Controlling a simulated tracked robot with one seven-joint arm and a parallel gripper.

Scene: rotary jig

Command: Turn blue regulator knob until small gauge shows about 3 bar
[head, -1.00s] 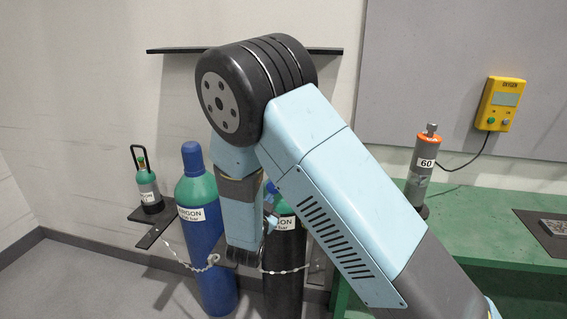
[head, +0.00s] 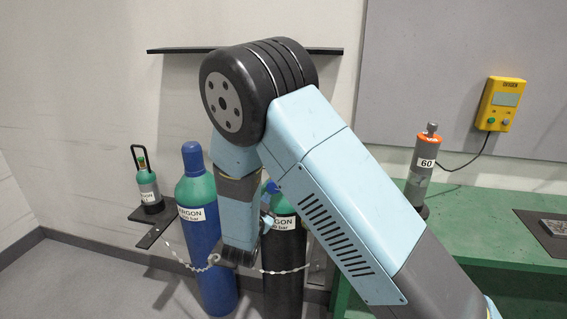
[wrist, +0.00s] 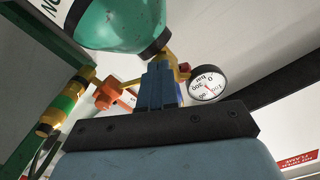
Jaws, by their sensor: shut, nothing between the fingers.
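My gripper (head: 238,257) hangs in front of the gas cylinders in the head view. It is shut with nothing held. In the wrist view its dark crossbar fills the lower middle. Just beyond the bar stands a blue ribbed piece (wrist: 156,86); I cannot tell for sure whether it is the regulator knob or my fingers. A round white gauge (wrist: 207,84) marked bar sits right of it, with a scale number that looks like 300; its needle is too small to read. No second, smaller gauge can be made out.
A blue cylinder with green shoulder (head: 206,240) and a dark one (head: 283,245) stand behind a chain (head: 190,262). The wrist view shows a green cylinder shoulder (wrist: 115,22), an orange fitting (wrist: 108,94) and a yellow-green fitting (wrist: 66,103) close to the left.

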